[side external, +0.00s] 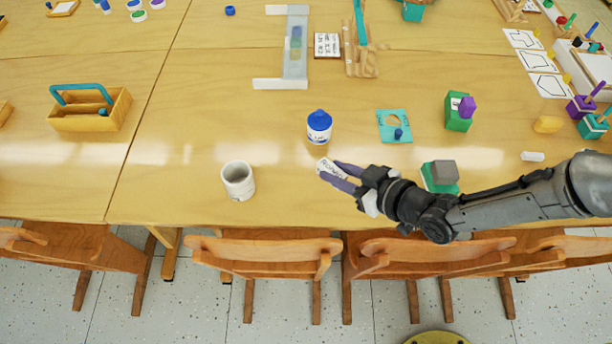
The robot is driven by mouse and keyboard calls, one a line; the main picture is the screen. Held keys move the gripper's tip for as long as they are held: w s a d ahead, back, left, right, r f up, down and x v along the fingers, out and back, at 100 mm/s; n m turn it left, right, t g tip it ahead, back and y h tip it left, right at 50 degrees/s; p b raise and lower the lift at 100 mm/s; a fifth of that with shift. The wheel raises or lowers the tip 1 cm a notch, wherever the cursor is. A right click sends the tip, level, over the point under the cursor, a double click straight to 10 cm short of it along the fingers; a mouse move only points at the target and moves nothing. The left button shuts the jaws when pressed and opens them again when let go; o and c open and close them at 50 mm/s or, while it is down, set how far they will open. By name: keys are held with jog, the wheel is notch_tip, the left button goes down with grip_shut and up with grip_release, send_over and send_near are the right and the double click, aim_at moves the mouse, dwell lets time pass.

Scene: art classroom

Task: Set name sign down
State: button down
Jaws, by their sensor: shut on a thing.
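The name sign (331,168) is a small white piece with dark lettering, partly covered by the gripper's fingers. My gripper (346,177) is shut on the sign, with one purple-grey finger on each side of it. The sign is over the wooden table (200,130), near its front edge. I cannot tell whether it touches the tabletop or hangs a little above it.
A blue-and-white jar (319,127) stands just behind the sign, and a white mug (238,181) stands to its left. A teal board (394,126) and a green block with a grey top (441,175) are to the right. Wooden chairs (262,250) line the front edge. Free tabletop lies left of the jar.

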send_over(306, 187)
jog(key=f, duration=0.6)
jog(key=shift+d+f, duration=0.2)
jog(key=shift+f, duration=0.2)
jog(key=shift+a+f, duration=0.15)
jog(key=shift+f, duration=1.6)
jog(key=shift+f, duration=0.1)
jog(key=c, duration=0.7)
grip_release()
jog(key=shift+o, duration=0.2)
jog(key=shift+r, duration=0.2)
jog(key=v, duration=1.2)
